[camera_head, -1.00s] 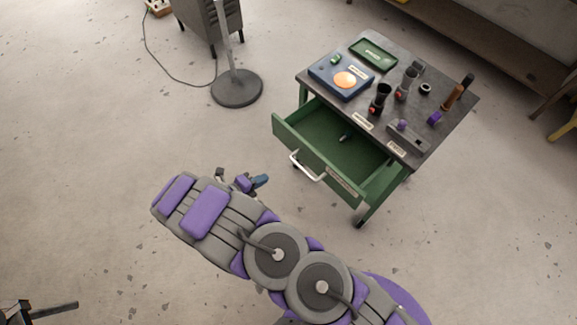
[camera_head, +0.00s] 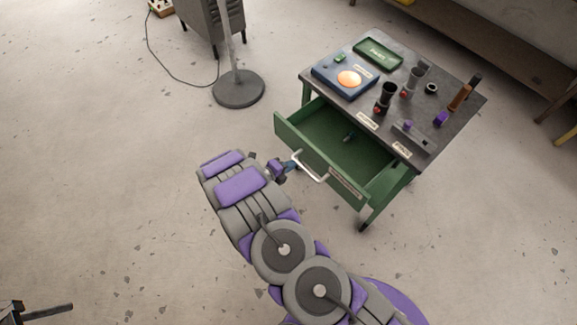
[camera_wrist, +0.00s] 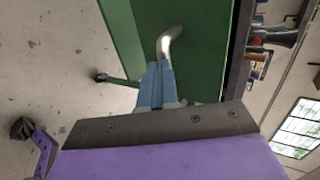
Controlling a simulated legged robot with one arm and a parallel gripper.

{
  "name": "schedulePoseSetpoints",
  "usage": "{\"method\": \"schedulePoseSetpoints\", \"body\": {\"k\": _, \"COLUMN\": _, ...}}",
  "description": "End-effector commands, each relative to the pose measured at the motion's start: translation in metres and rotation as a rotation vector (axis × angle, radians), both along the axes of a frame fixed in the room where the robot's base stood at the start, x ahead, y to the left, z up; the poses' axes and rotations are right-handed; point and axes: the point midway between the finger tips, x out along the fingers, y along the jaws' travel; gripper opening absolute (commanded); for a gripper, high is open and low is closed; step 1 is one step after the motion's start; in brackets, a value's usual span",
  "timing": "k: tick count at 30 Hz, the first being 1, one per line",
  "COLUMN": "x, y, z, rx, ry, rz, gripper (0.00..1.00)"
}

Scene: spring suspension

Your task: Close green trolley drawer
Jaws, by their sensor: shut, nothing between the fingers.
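The green trolley (camera_head: 385,196) stands right of centre in the head view. Its green drawer (camera_head: 318,160) is pulled out toward the lower left, with a small dark item lying inside. A pale metal handle (camera_head: 311,168) is on the drawer front. My gripper (camera_head: 292,165) is at the left end of the handle, close to the drawer front. In the wrist view the blue fingers (camera_wrist: 157,85) are together, next to the handle's bent metal bar (camera_wrist: 168,42). The green drawer front (camera_wrist: 195,65) lies behind them. I cannot tell whether the fingers touch the handle.
The grey trolley top (camera_head: 450,125) carries a blue box (camera_head: 345,78), a green tray (camera_head: 378,54), dark cups and small tools. A round stand base (camera_head: 239,89) and grey cabinet (camera_head: 203,20) are behind left. A bench (camera_head: 480,40) is at the upper right.

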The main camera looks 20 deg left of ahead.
Motion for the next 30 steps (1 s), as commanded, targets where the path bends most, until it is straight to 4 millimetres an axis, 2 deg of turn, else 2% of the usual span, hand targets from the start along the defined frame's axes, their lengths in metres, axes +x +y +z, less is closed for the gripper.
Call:
{"method": "schedulePoseSetpoints", "body": {"k": 17, "x": 0.006, "y": -0.004, "z": 0.001, "rx": 0.000, "ry": 0.000, "rz": -0.002, "gripper": 0.00}}
{"method": "schedulePoseSetpoints", "body": {"k": 30, "x": 0.047, "y": -0.022, "z": 0.001, "rx": -0.001, "ry": 0.001, "rz": -0.005, "gripper": 0.00}}
